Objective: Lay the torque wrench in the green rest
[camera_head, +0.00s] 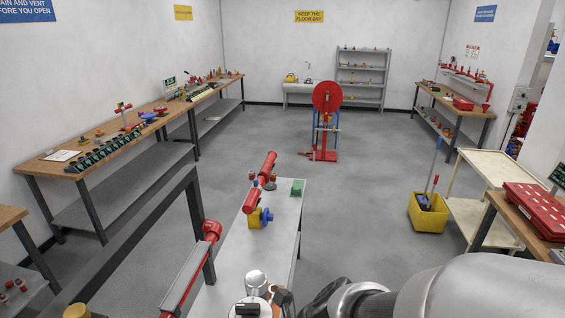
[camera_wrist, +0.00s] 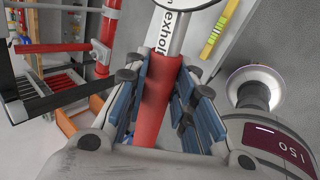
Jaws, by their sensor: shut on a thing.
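In the wrist view my gripper (camera_wrist: 158,98) is shut, its blue-padded fingers on either side of a red cylindrical handle. A grey shaft runs up from this handle, so it looks like the torque wrench (camera_wrist: 160,72). The wrench's far end is cut off by the top of the picture. In the head view my arm fills the lower right, and I cannot make out the gripper's fingers or the wrench there. A small green block (camera_head: 297,187), which looks like the green rest, sits at the far right of the narrow grey bench (camera_head: 281,232). Nothing lies on it.
A red pipe (camera_head: 252,198) and a yellow-and-blue valve (camera_head: 261,218) stand on the same bench, left of the green block. In the wrist view a round white-rimmed fitting (camera_wrist: 252,88) is right of the fingers. Open floor (camera_head: 355,215) lies right of the bench.

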